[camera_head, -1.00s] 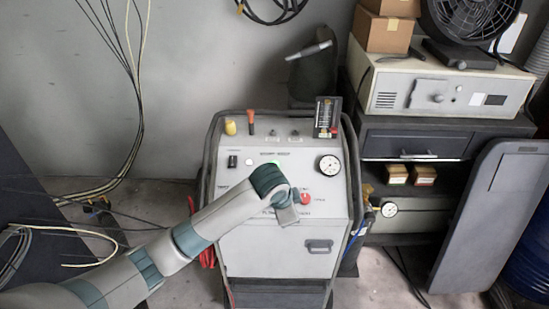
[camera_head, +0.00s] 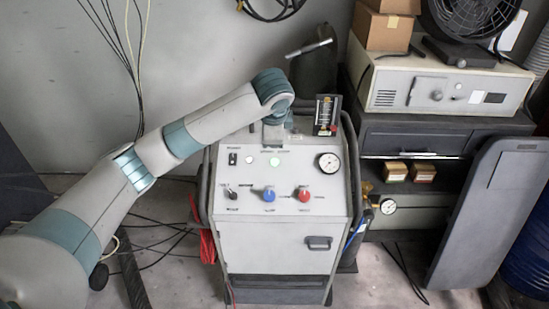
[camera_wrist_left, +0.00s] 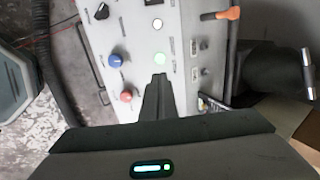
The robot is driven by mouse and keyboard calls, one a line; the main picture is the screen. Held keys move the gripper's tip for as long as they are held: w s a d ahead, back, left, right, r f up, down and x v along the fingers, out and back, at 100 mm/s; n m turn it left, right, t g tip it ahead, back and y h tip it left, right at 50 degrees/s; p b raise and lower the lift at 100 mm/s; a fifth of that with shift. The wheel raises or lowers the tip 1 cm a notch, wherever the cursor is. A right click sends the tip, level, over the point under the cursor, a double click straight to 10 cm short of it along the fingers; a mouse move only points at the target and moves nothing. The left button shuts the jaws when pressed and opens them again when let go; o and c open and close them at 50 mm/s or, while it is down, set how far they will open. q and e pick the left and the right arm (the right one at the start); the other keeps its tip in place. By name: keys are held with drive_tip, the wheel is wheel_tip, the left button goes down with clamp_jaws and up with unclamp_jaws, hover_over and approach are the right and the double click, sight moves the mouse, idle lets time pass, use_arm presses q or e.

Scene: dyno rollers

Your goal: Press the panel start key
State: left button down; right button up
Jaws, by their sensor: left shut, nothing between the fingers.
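The control panel (camera_head: 252,178) is the light grey sloping face of a cart. A round green-lit button (camera_head: 274,162) is in its upper middle, with a round white button (camera_head: 249,160) left of it. I cannot read which label marks the start key. My left gripper (camera_head: 274,147) is over the panel's upper part, just above the green button in the picture. In the left wrist view its shut, empty fingertips (camera_wrist_left: 160,78) are close to the green button (camera_wrist_left: 159,59); I cannot tell whether they touch it. My right gripper is not in view.
The panel also has a black switch (camera_head: 232,159), a blue knob (camera_head: 269,194), a red knob (camera_head: 304,194) and a round gauge (camera_head: 328,163). A black meter (camera_head: 327,115) stands at its upper right. An orange-handled lever (camera_wrist_left: 228,13) shows in the left wrist view.

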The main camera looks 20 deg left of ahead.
sight(275, 161)
use_arm(q)
drive_tip(key=p+x, duration=0.4)
drive_tip(key=x, duration=0.9)
drive_tip(key=shift+w+f, duration=0.1)
drive_tip(key=shift+f, duration=0.15)
drive_tip(key=shift+w+f, duration=0.1)
drive_tip(key=shift+f, duration=0.15)
